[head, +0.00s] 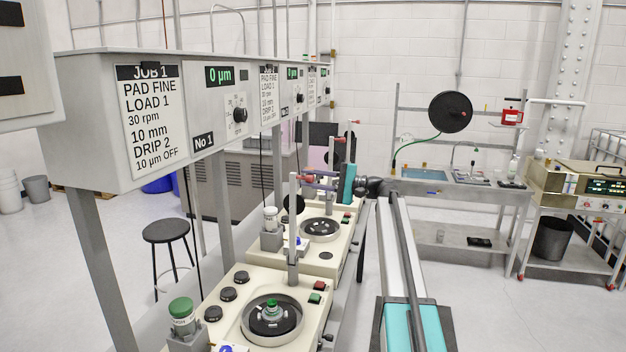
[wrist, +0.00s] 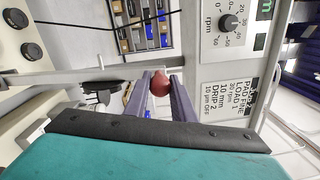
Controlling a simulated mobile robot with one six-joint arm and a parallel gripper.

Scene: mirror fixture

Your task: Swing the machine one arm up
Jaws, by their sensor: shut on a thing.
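Machine one (head: 240,300) is the cream unit nearest me in the head view, with a round dark platen (head: 270,318) on top. Its grey arm (head: 293,232) stands about upright from the back of the unit, with a red knob at its upper end. My gripper (head: 312,180) reaches in from the right at the height of that end. In the wrist view the red knob (wrist: 160,86) sits between my two purple-blue fingers, and my gripper is shut on it. The fingers partly cover the knob in the head view.
A control box with a job card (head: 152,120) and dials hangs above on the left. A green-capped bottle (head: 182,312) stands on machine one. A second cream machine (head: 318,240) is just behind. A stool (head: 166,235) stands left; open floor lies to the right.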

